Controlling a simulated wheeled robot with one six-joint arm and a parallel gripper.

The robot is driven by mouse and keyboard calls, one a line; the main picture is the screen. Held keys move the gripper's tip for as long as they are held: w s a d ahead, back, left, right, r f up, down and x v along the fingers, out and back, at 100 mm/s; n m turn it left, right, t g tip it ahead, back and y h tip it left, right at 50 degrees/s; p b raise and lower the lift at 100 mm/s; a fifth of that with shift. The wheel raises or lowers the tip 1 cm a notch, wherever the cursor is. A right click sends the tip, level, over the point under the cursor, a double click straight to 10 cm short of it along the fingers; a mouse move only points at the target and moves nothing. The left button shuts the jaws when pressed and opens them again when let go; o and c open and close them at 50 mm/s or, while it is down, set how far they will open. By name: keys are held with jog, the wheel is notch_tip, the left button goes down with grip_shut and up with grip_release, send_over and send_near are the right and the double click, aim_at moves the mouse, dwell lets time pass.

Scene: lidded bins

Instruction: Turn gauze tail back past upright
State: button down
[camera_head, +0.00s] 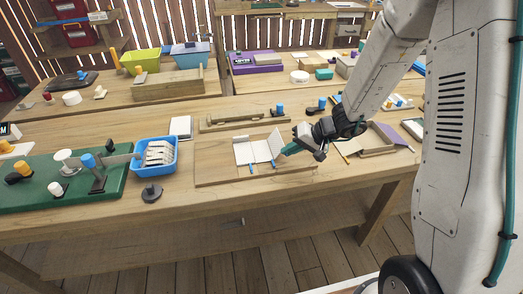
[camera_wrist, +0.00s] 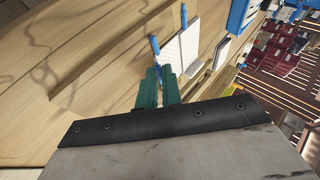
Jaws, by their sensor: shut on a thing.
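A white gauze sheet (camera_head: 244,151) lies on a wooden board (camera_head: 215,175) on the near bench. Its raised tail (camera_head: 276,141) stands up at the sheet's right side, tilted. My gripper (camera_head: 288,150) reaches in from the right, its green fingertips shut on the tail's edge. In the wrist view the green fingers (camera_wrist: 159,85) are close together, and hide most of what lies between them. The gridded white sheet (camera_wrist: 188,45) shows beyond the fingertips. Two blue pieces, one (camera_head: 250,168) and another (camera_head: 273,163), sit along the sheet's near edge.
A blue basket (camera_head: 154,171) with white items and a green board (camera_head: 60,190) with upright fittings stand to the left. A wooden rail (camera_head: 240,120) lies behind the board. A wooden tray (camera_head: 375,145) is at right. The board's left part is bare.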

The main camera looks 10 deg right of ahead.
jog(key=shift+a+r+h, duration=0.15)
jog(key=shift+a+h, duration=0.05)
jog(key=shift+h, duration=0.2)
jog(key=shift+a+r+n+h, duration=0.3)
jog(key=shift+a+h, duration=0.4)
jog(key=shift+h, duration=0.1)
jog(key=shift+a+r+h, duration=0.2)
jog(key=shift+a+h, duration=0.35)
jog(key=shift+h, duration=0.25)
jog(key=shift+a+n+h, duration=0.2)
jog(key=shift+n+h, duration=0.1)
jog(key=shift+h, duration=0.2)
